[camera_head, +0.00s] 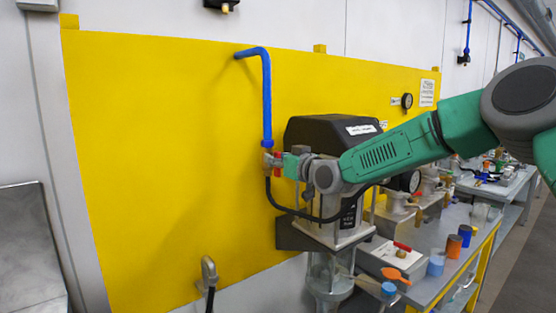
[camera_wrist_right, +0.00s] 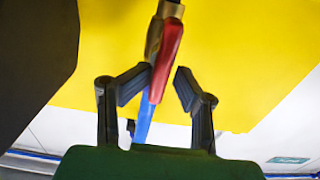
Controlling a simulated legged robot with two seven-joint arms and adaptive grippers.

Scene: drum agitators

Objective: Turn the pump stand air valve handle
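The valve's red handle (camera_wrist_right: 167,52) hangs from a brass fitting (camera_wrist_right: 170,9) in the right wrist view. It lies between the two dark fingers of my right gripper (camera_wrist_right: 164,73), which is open. The left finger's tip is very close to the handle; I cannot tell if they touch. A gap shows on the other side. In the head view, the valve (camera_head: 268,160) sits at the lower end of a blue pipe (camera_head: 266,100), with my right gripper (camera_head: 285,163) right at it. The handle is mostly hidden there. My left gripper is not in view.
A yellow panel (camera_head: 170,170) stands behind the valve. The black-topped pump unit (camera_head: 320,132) is close to the right, under my forearm. A black hose (camera_head: 274,203) loops below the valve. A grey bench (camera_head: 425,280) with cups and tools stands at lower right.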

